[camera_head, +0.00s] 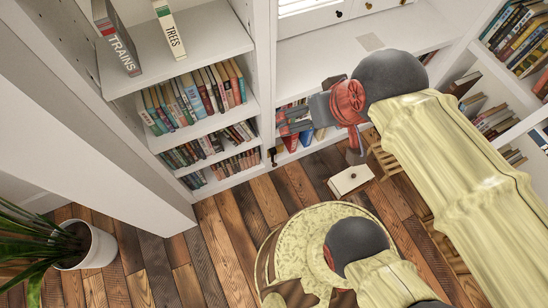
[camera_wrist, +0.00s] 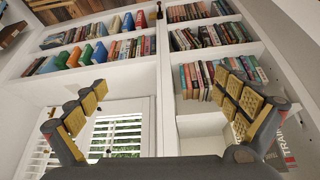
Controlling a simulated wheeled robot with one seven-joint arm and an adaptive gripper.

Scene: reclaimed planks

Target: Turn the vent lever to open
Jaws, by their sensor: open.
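A small dark fitting with a brass-coloured part (camera_head: 272,155) sits low on the white upright between two bookcase bays. It may be the vent lever, but it is too small to tell its setting. It also shows at the top of the wrist view (camera_wrist: 158,12), far beyond my fingers. My gripper (camera_head: 284,128) is beside the upright in the head view, above and right of the fitting. In the wrist view my gripper (camera_wrist: 161,80) has its two padded fingers spread wide with nothing between them. No contact with the fitting is visible.
Shelves of books (camera_head: 190,100) stand left of the upright, and more books (camera_head: 510,40) at the right. A white counter (camera_head: 320,48) runs below the window. A stool with a book (camera_head: 350,180), a round rug (camera_head: 290,245) and a potted plant (camera_head: 95,245) stand on the plank floor.

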